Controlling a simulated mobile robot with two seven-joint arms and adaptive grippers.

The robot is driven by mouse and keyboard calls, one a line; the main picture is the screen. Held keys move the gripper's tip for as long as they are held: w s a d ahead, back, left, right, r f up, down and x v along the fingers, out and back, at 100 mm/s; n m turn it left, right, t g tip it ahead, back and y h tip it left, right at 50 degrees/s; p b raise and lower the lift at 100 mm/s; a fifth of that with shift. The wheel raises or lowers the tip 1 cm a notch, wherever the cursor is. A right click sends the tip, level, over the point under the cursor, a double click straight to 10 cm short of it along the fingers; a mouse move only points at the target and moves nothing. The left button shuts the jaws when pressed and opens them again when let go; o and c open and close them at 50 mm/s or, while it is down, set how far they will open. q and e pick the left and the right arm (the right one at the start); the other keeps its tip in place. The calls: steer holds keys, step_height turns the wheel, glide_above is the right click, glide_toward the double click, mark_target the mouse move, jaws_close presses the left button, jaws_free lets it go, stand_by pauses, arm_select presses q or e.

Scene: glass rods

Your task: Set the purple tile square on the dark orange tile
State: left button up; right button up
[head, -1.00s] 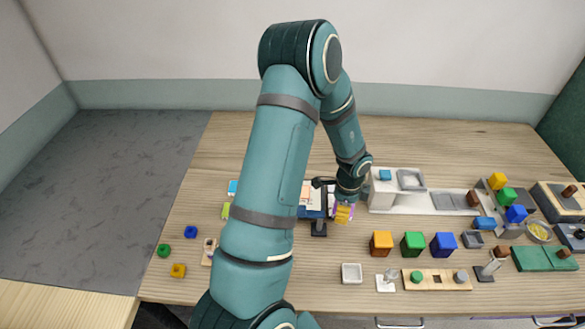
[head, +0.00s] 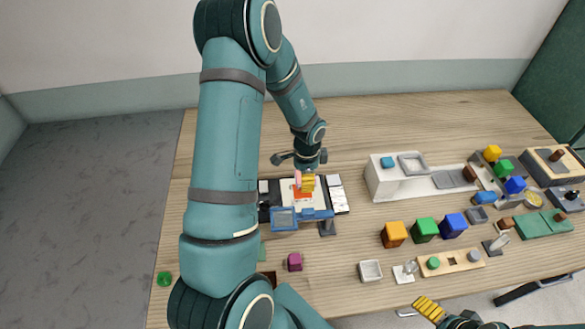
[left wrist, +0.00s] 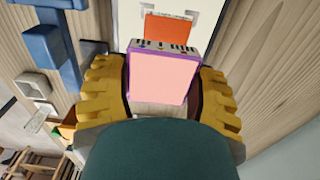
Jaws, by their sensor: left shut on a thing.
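My left gripper (head: 304,182) is shut on the purple tile, pointing down over a pale board (head: 325,206). The purple tile (left wrist: 163,78) has a pink face and purple rim; it sits between the yellow fingers of the gripper (left wrist: 165,92) in the left wrist view. The dark orange tile (left wrist: 172,31) lies on the pale board just beyond the purple tile there, partly hidden by it. In the head view the dark orange tile (head: 301,194) shows just under the fingers. I cannot tell whether the tiles touch. My right gripper (head: 430,308) shows at the bottom edge; its opening is unclear.
A blue frame on a stand (head: 284,218) is in front of the board. A magenta cube (head: 294,262) lies nearer. Orange, green and blue blocks (head: 424,230) and a white raised platform (head: 395,180) stand to the right. The table behind the board is clear.

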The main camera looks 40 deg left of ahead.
arm_select(q)
steer(key=shift+a, duration=0.5)
steer(key=shift+d+f+b, duration=0.1)
steer(key=shift+f+b, duration=0.45)
step_height(320, 180, down, 2)
steer(key=shift+b, duration=0.9)
steer(key=shift+f+b, duration=0.65)
steer(key=shift+f, duration=0.6)
arm_select(e)
steer(key=shift+a+f, duration=0.25)
steer(key=shift+f, duration=0.9)
steer(key=shift+a+f, duration=0.2)
steer(key=shift+f, duration=0.95)
arm_select(q)
steer(key=o, duration=1.4)
steer(key=shift+c, duration=0.2)
steer(key=shift+r, duration=0.15)
